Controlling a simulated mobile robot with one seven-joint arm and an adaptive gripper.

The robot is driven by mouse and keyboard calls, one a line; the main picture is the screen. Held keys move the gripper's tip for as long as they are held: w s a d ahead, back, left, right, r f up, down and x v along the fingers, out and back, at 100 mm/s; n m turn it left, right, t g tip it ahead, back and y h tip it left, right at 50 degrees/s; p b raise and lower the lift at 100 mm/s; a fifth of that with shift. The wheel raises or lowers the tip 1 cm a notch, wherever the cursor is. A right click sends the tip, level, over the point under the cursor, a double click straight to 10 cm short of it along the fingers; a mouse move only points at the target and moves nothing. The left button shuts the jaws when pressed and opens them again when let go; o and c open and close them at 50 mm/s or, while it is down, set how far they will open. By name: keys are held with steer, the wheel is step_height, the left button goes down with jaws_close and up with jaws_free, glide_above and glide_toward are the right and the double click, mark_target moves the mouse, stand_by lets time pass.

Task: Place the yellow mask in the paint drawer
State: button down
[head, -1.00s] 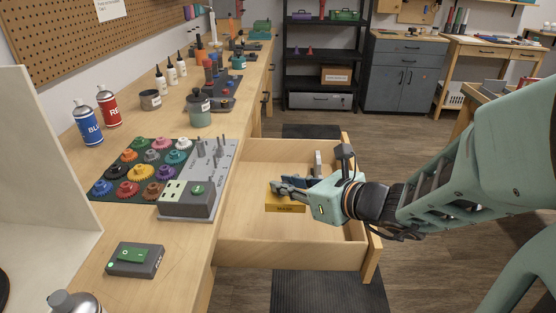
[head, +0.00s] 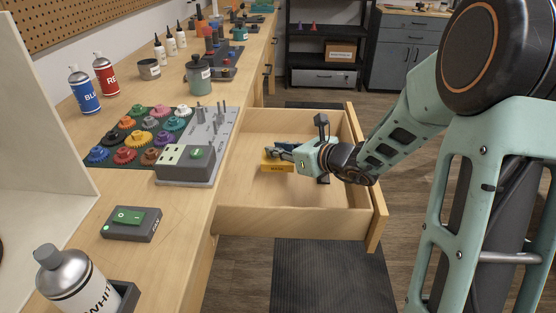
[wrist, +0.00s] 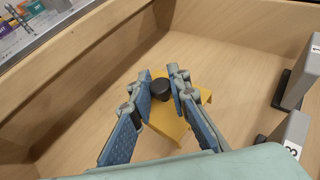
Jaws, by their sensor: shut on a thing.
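The yellow mask (head: 277,167) is a flat yellow piece with a dark round knob (wrist: 160,89) on top, clearest in the wrist view. My gripper (wrist: 161,88) is shut on the knob, one finger on each side. The mask is inside the open wooden drawer (head: 290,222), near its middle. I cannot tell whether its underside touches the drawer floor. In the head view my gripper (head: 284,151) partly hides the mask and some of the drawer behind it.
Grey blocks, one marked 3 (wrist: 288,140), stand in the drawer on the right in the wrist view. The workbench (head: 190,225) borders the drawer on the left, carrying a control box (head: 183,166), coloured gears and spray cans. Drawer floor around the mask is bare.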

mark_target(284, 160)
steer(key=shift+w+f+b, duration=0.15)
steer(key=shift+f+b, duration=0.3)
steer(key=shift+f, duration=1.2)
steer(key=shift+f, duration=0.1)
steer(key=shift+f, duration=0.15)
steer(key=c, duration=1.8)
jaws_free()
steer(key=shift+r, duration=0.35)
steer(key=p+v, duration=0.2)
steer(key=v, duration=0.9)
steer(key=shift+p, duration=0.3)
steer(key=shift+s+d+r, duration=0.1)
steer(key=shift+s+d, duration=0.2)
steer(key=shift+s, duration=0.05)
